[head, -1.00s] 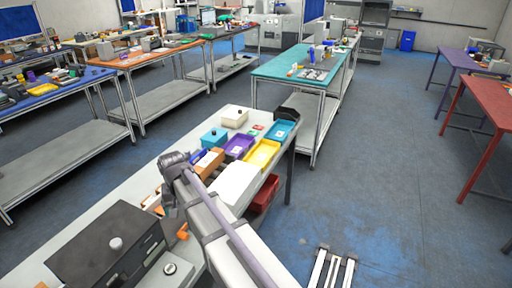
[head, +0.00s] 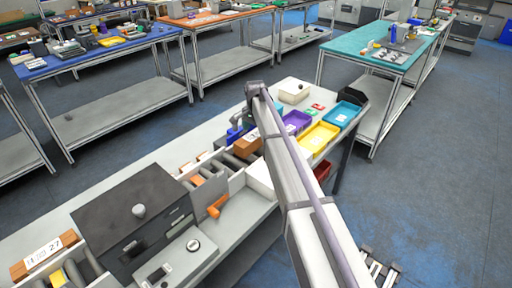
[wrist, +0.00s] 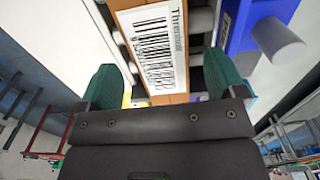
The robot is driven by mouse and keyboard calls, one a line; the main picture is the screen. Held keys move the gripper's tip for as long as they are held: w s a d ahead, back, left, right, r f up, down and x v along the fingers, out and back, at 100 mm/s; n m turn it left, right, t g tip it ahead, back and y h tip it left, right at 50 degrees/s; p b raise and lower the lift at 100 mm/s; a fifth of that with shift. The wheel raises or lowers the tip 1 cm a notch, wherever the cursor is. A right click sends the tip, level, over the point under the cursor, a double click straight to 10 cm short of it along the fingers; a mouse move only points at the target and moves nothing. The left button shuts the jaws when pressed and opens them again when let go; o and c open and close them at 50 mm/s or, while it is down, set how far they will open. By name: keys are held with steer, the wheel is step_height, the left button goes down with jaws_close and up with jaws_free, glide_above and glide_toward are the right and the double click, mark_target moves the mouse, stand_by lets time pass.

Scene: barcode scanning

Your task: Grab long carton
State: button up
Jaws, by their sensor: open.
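A brown carton (wrist: 160,98) with a white barcode label (wrist: 158,45) lies on grey rollers in the wrist view. Its far end runs out of the top of the picture. My gripper (wrist: 163,62) is open, with one green finger on each side of the carton's near end. I cannot tell whether the fingers touch it. In the head view a brown carton (head: 248,143) lies on the rollers beside my arm, partly hidden by it. My gripper is hidden behind my arm there.
A blue part (wrist: 241,25) with a grey knob stands close right of the carton. In the head view, a dark box (head: 140,205) stands on the bench at left, another labelled carton (head: 38,262) lies lower left, and purple (head: 297,120) and yellow (head: 318,138) trays stand at right.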

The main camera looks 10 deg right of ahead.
mark_target(255, 134)
step_height(255, 134, down, 6)
steer(key=b, duration=0.5)
steer(key=shift+w+r, duration=0.1)
steer(key=shift+r, duration=0.45)
steer(key=shift+c, duration=0.2)
steer(key=c, duration=1.4)
